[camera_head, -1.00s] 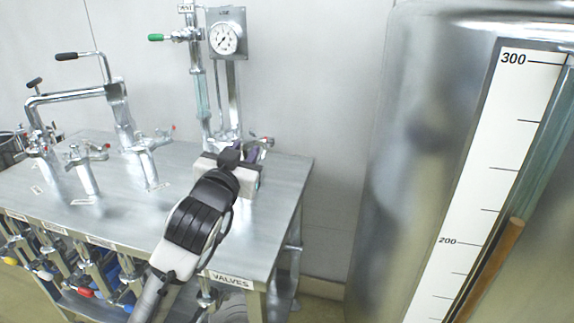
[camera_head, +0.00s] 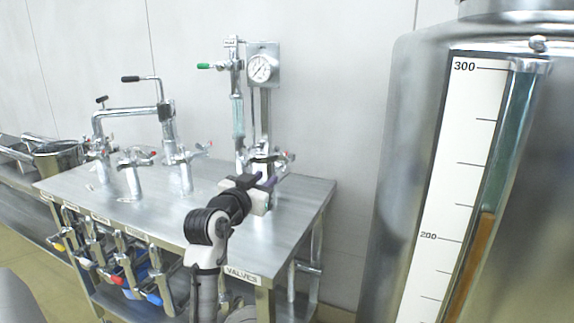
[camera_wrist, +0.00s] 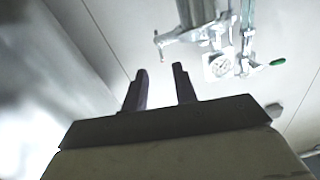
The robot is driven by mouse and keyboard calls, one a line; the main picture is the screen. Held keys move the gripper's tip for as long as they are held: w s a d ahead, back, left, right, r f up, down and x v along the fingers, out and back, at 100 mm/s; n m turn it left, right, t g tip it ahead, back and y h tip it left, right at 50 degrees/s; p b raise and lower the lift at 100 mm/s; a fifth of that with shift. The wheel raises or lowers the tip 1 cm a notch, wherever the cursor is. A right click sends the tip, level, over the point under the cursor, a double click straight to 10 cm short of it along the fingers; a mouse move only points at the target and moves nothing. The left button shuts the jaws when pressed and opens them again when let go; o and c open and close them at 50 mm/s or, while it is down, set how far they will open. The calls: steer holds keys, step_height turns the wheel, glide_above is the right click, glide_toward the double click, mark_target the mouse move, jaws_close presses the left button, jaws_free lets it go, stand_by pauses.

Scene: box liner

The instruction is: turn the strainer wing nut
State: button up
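I cannot make out the strainer wing nut for certain in either view. A metal fitting with small red-tipped handles (camera_head: 284,157) stands at the back right of the steel valve bench (camera_head: 318,190). My gripper (camera_head: 268,180) is in front of that fitting and partly hides it in the head view. In the wrist view, the two dark fingers of my gripper (camera_wrist: 160,88) stand apart with nothing between them. A metal fitting (camera_wrist: 190,32) shows beyond the fingertips, apart from them.
Several pipe fittings (camera_head: 130,170) stand on the bench left of my arm. A pressure gauge (camera_head: 262,68) and a green-handled valve (camera_head: 206,66) rise behind the fitting. A large steel tank (camera_head: 405,130) with a level scale stands at the right. Several valves (camera_head: 125,260) hang along the bench front.

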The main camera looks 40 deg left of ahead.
mark_target(284, 164)
steer(key=p+x, duration=0.2)
steer(key=x, duration=0.9)
steer(key=shift+d+r, duration=0.1)
steer(key=shift+d, duration=0.05)
jaws_close()
